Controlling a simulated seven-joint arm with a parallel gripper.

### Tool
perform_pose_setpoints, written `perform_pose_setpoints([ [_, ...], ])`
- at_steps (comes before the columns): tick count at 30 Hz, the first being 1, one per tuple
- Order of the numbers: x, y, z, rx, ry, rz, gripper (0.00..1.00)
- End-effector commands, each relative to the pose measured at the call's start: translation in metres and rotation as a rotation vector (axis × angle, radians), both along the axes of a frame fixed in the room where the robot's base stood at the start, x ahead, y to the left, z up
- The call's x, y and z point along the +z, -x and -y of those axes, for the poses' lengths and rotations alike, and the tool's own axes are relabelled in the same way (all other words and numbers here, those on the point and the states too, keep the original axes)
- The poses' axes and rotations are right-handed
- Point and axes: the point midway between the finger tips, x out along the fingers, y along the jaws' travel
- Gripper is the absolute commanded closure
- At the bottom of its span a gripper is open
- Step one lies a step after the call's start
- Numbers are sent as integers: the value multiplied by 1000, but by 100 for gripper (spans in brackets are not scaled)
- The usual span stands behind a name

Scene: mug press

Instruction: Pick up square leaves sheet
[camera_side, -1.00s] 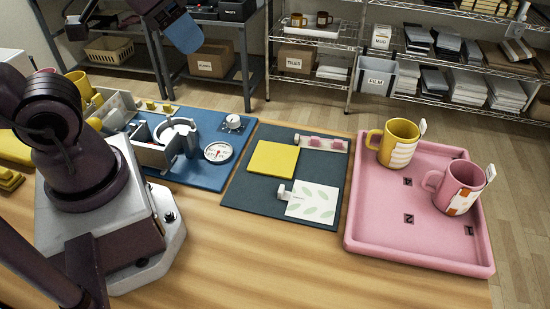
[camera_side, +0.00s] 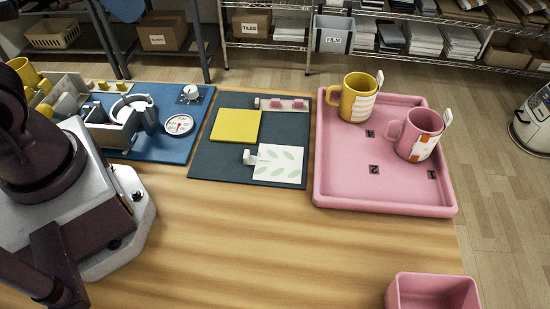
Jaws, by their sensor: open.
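The square leaves sheet (camera_side: 280,164) is white with pale green leaves. It lies flat at the front right of a dark mat (camera_side: 215,165), with a small white tab or block (camera_side: 249,157) at its left edge.
A yellow square (camera_side: 236,125) and a pink-patterned strip (camera_side: 284,104) lie on the same mat. A pink tray (camera_side: 345,185) with a yellow mug (camera_side: 356,100) and a pink mug (camera_side: 417,133) stands right. A blue board (camera_side: 155,147) with a press is left. A pink bin (camera_side: 432,292) sits front right.

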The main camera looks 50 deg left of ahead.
Motion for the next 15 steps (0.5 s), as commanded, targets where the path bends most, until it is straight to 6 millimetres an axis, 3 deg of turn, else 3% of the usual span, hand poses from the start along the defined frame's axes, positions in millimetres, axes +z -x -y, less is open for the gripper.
perform_pose_setpoints([
  [8, -3, -1, 2, -10, 0, -16, 58],
  [15, -45, -21, 15, -61, 1, -237, 58],
])
